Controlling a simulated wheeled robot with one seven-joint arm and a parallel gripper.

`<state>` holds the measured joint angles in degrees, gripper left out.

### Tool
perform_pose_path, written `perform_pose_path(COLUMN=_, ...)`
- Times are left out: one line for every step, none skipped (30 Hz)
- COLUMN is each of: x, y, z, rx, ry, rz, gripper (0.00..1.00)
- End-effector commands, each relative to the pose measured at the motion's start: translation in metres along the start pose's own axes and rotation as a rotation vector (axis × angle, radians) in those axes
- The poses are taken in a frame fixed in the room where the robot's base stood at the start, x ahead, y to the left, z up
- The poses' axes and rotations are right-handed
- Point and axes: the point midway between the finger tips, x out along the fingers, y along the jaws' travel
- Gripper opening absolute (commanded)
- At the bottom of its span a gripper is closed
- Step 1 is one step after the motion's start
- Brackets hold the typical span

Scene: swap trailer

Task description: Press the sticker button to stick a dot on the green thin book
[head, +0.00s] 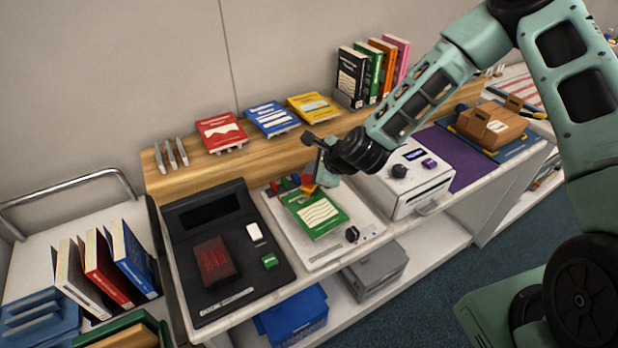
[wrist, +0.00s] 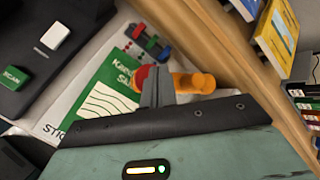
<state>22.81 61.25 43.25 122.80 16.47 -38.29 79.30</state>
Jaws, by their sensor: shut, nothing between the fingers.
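The green thin book (head: 313,214) lies flat, cover up, on the white sticker board (head: 279,243) in the head view. Its cover also shows in the wrist view (wrist: 104,92), partly hidden by my gripper. An orange part with a red end (wrist: 193,82) stands at the book's back edge; it shows in the head view too (head: 307,183). It looks like the sticker button, but its label is not readable. My gripper (wrist: 157,76) is shut and empty, its fingertips right over or against this part. Contact is unclear. I see no dot on the visible cover.
Small red, blue and green pieces (wrist: 147,42) sit behind the book. A black scan station (head: 205,290) is at left, a white machine (head: 408,180) at right. Books stand on the wooden shelf (head: 250,157) behind. A black knob (head: 351,234) is on the board's front right.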

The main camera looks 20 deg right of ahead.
Motion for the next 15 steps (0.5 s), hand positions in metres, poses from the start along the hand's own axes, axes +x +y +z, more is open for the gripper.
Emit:
perform_pose_path(x=0.0000, y=0.0000, z=0.0000, rx=0.000, ry=0.000, rz=0.000, gripper=0.00)
perform_pose_path(x=0.0000, y=0.0000, z=0.0000, rx=0.000, ry=0.000, rz=0.000, gripper=0.00)
perform_pose_path(x=0.0000, y=0.0000, z=0.0000, rx=0.000, ry=0.000, rz=0.000, gripper=0.00)
perform_pose_path(x=0.0001, y=0.0000, z=-0.0001, rx=0.000, ry=0.000, rz=0.000, gripper=0.00)
perform_pose_path(x=0.0002, y=0.0002, z=-0.0002, rx=0.000, ry=0.000, rz=0.000, gripper=0.00)
perform_pose_path(x=0.0008, y=0.0006, z=-0.0006, rx=0.000, ry=0.000, rz=0.000, gripper=0.00)
perform_pose_path(x=0.0013, y=0.0011, z=-0.0010, rx=0.000, ry=0.000, rz=0.000, gripper=0.00)
perform_pose_path(x=0.0021, y=0.0016, z=-0.0016, rx=0.000, ry=0.000, rz=0.000, gripper=0.00)
perform_pose_path(x=0.0032, y=0.0024, z=-0.0024, rx=0.000, ry=0.000, rz=0.000, gripper=0.00)
perform_pose_path(x=0.0040, y=0.0030, z=-0.0031, rx=0.000, ry=0.000, rz=0.000, gripper=0.00)
perform_pose_path(x=0.0048, y=0.0036, z=-0.0037, rx=0.000, ry=0.000, rz=0.000, gripper=0.00)
perform_pose_path(x=0.0058, y=0.0042, z=-0.0044, rx=0.000, ry=0.000, rz=0.000, gripper=0.00)
perform_pose_path(x=0.0062, y=0.0045, z=-0.0047, rx=0.000, ry=0.000, rz=0.000, gripper=0.00)
perform_pose_path(x=0.0064, y=0.0046, z=-0.0048, rx=0.000, ry=0.000, rz=0.000, gripper=0.00)
perform_pose_path(x=0.0063, y=0.0045, z=-0.0047, rx=0.000, ry=0.000, rz=0.000, gripper=0.00)
